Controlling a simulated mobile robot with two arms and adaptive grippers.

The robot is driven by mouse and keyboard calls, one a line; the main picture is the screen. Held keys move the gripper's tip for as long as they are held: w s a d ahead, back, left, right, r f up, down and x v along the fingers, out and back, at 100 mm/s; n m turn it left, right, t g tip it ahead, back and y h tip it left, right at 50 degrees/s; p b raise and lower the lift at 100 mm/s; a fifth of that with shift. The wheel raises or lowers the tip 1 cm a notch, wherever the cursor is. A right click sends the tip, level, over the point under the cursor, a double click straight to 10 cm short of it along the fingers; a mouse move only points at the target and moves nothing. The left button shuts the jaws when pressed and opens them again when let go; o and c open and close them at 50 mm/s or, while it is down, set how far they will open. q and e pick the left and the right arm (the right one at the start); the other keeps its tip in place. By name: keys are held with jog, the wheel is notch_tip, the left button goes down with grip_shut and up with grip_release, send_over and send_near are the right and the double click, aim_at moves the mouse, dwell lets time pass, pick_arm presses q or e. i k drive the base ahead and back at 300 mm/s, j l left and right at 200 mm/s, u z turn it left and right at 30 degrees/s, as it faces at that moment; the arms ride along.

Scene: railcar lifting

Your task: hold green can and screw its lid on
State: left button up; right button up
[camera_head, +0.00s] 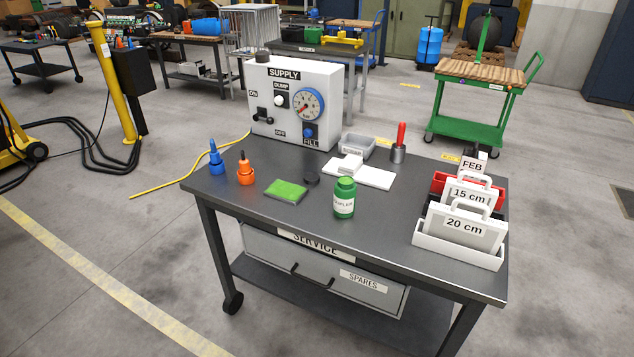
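A green can (344,207) with a white label stands upright near the front middle of the dark service table (385,235). Its narrower top is green; I cannot tell from here whether it is open. A small dark round disc (311,179), which looks like a lid, lies flat on the table behind and left of the can, apart from it. Neither of my grippers shows in the head view.
A green pad (286,192), orange bottle (245,171) and blue bottle (216,161) stand left. Behind are the supply box (330,75), grey bin (357,145), white plate (375,178) and red-handled tool (401,137). A holder with labelled plates (455,250) occupies the right end.

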aim_at(346, 188)
jog(key=i+z, duration=0.2)
jog(key=i, duration=0.25)
jog(key=i+j+z, duration=0.2)
jog(key=i, duration=0.2)
jog(key=i+j+z, duration=0.2)
jog(key=i, duration=0.2)
